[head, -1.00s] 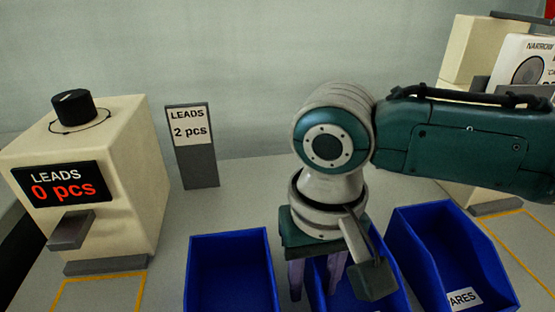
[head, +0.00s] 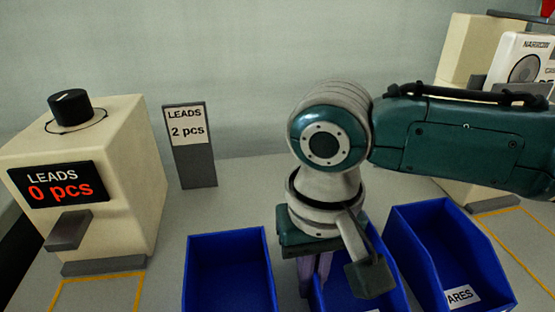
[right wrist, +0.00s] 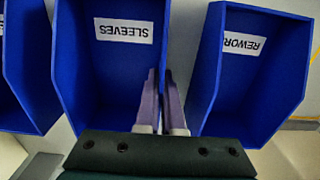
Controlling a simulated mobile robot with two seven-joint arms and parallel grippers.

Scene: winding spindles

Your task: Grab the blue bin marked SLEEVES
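The blue bin marked SLEEVES (right wrist: 108,62) fills the middle of the right wrist view, its label upside down. In the head view it is the middle bin (head: 392,272), partly hidden behind my right gripper. My right gripper (head: 314,290) points down at this bin's left side wall. In the right wrist view its purple fingers (right wrist: 161,75) are close together, one inside the bin and one outside, with the wall's rim between them. They look shut on that wall. The bin stands on the table. My left gripper is not in view.
A blue bin (head: 228,240) stands left; in the wrist view a neighbouring bin reads REWORK (right wrist: 262,70). The right bin's label ends in ARES (head: 420,215). A cream LEADS counter (head: 125,150) and a small sign (head: 196,165) stand behind left.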

